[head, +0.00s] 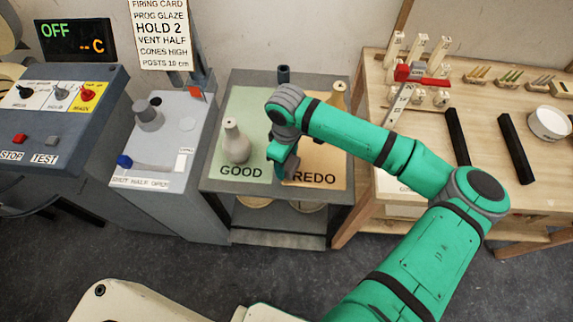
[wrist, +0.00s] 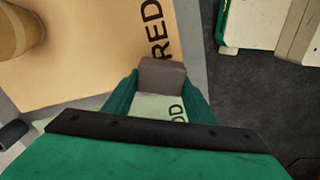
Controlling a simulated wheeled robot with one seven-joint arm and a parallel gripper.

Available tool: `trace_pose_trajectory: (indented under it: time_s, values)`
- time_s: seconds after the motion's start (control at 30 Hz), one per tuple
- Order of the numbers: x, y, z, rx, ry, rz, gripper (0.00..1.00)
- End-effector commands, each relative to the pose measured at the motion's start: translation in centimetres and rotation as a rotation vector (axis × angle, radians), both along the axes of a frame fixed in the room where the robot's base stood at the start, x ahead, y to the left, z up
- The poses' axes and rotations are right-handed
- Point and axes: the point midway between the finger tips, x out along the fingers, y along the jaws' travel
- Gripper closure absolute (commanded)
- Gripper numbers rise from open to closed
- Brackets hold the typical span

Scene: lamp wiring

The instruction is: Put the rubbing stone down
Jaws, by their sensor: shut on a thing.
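My gripper (head: 281,160) hangs over the grey cart, near the line between the green GOOD mat (head: 250,112) and the orange REDO mat (head: 318,170). In the wrist view, my gripper (wrist: 160,92) is shut on a grey-brown block, the rubbing stone (wrist: 162,74), held at the fingertips. Both mats show below it there. I cannot tell how far the stone is above the cart top. In the head view the stone is mostly hidden by my gripper.
A tan vase (head: 338,97) stands on the REDO mat behind my arm. A small dark bottle (head: 284,74) stands at the cart's back. A wooden bench (head: 480,150) adjoins on the right.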

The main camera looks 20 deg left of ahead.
Motion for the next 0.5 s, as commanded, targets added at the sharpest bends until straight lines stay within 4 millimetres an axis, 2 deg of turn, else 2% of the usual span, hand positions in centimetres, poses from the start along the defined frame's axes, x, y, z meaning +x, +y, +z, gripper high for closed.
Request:
trace_pose_trajectory:
  time_s: [0.13,0.5]
  values:
    - [-0.1,0.0,-1.9,0.0,0.0,0.0,0.67]
    - [-0.1,0.0,-2.3,0.0,0.001,0.001,0.67]
